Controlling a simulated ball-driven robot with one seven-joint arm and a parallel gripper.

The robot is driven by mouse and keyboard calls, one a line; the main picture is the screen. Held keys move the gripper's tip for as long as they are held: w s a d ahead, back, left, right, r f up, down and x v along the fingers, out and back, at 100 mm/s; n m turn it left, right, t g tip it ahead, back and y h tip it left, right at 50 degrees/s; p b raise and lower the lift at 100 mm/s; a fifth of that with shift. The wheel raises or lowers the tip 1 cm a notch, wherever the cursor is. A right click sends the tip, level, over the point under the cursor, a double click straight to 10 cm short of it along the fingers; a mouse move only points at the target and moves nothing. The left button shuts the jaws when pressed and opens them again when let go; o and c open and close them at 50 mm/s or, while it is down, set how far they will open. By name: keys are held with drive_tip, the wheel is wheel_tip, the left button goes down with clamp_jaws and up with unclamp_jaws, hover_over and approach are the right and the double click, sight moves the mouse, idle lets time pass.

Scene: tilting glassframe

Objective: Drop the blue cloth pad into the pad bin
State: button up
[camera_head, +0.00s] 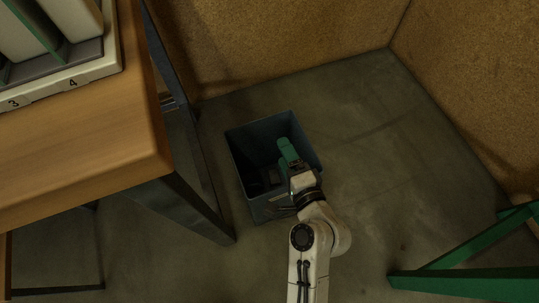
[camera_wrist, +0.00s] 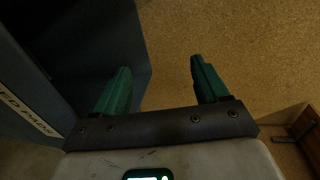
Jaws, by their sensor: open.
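The pad bin (camera_head: 236,160) is a dark blue, open-topped box standing on the floor in the head view. Its wall also shows at the left of the wrist view (camera_wrist: 25,95), with part of a white label ending in "PADS". My gripper (camera_head: 287,148) is over the bin's opening, its green fingers seen from above. In the wrist view my gripper (camera_wrist: 158,78) has its two green fingers wide apart with nothing between them. I cannot make out the blue cloth pad in either view. The bin's inside is dark, with faint shapes at the bottom that I cannot identify.
A wooden table (camera_head: 90,150) with dark legs stands left of the bin, bearing a numbered rack (camera_head: 62,78). A green frame (camera_head: 465,260) stands at lower right. Brown speckled walls (camera_head: 290,45) close off the back. The floor right of the bin is clear.

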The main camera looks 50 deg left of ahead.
drive_tip(key=p+v, duration=0.1)
drive_tip(key=v, duration=0.7)
drive_tip(key=shift+d, duration=0.3)
drive_tip(key=shift+s, duration=0.1)
